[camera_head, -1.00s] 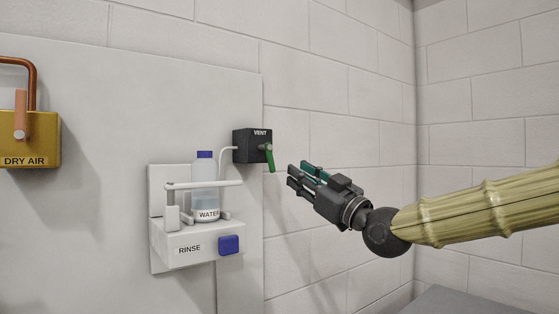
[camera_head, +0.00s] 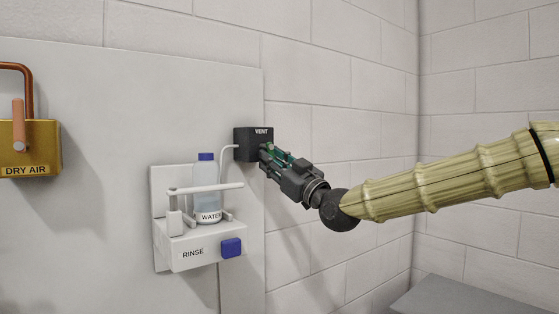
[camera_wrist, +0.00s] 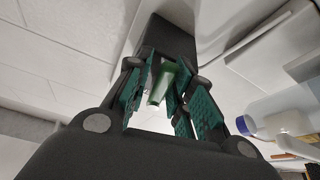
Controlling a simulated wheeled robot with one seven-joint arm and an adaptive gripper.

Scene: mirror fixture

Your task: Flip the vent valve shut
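The vent valve is a dark box (camera_head: 247,143) labelled VENT on the wall panel's right edge. In the head view its green lever is mostly hidden behind my gripper (camera_head: 269,153), whose fingertips are at the box's right side. In the wrist view the green lever (camera_wrist: 160,84) hangs down from the dark box (camera_wrist: 170,38), between the green-padded fingers of my gripper (camera_wrist: 160,76). The fingers are apart, one on each side of the lever. Some gap shows beside it; I cannot tell if either pad touches it.
Below left of the valve, a rinse station (camera_head: 195,247) with a blue button (camera_head: 231,248) holds a water bottle (camera_head: 206,186) behind a white bar. A thin white tube runs to the vent box. A yellow dry-air box (camera_head: 40,150) is far left.

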